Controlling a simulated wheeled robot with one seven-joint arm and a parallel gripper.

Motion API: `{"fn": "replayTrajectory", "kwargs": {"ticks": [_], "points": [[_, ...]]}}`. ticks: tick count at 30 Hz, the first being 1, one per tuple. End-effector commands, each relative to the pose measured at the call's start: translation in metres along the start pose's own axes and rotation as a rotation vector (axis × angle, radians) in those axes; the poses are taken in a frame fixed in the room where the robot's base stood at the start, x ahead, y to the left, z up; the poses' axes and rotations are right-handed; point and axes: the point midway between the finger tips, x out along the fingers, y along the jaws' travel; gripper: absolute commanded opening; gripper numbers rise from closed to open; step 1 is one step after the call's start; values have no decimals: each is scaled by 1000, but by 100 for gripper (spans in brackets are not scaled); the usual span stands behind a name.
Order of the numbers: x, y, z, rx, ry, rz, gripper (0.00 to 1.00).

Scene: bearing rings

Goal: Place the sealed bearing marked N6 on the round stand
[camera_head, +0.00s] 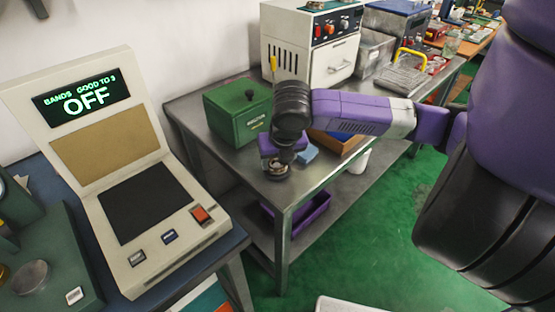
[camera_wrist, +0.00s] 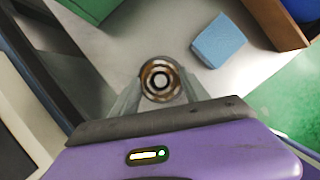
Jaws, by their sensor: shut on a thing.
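My gripper (camera_wrist: 161,98) is shut on a bearing (camera_wrist: 161,80), a small ring with a brownish outer band, a pale ring and a dark centre. In the wrist view its two fingers lie on either side of it. In the head view the gripper (camera_head: 278,166) is low over the near end of the metal bench, with the bearing (camera_head: 277,177) under it; I cannot tell whether it touches the bench top. No N6 marking can be read. I cannot make out a round stand for certain in either view.
A green box (camera_head: 238,112) stands on the metal bench (camera_head: 190,103) left of my gripper. A blue block (camera_wrist: 218,41) and a wooden tray (camera_wrist: 273,22) lie to the right. A console (camera_head: 104,85) reading "OFF" stands on the left table. The bench's front edge is close.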

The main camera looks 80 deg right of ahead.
Motion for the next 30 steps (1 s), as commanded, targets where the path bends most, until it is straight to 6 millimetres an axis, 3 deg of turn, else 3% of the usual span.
{"fn": "replayTrajectory", "kwargs": {"ticks": [12, 13, 16, 30], "points": [[2, 0, -1, 0, -1, 0, 15], [2, 0, -1, 0, -1, 0, 57], [2, 0, -1, 0, -1, 0, 77], [-5, 0, 2, 0, 0, -1, 79]]}}
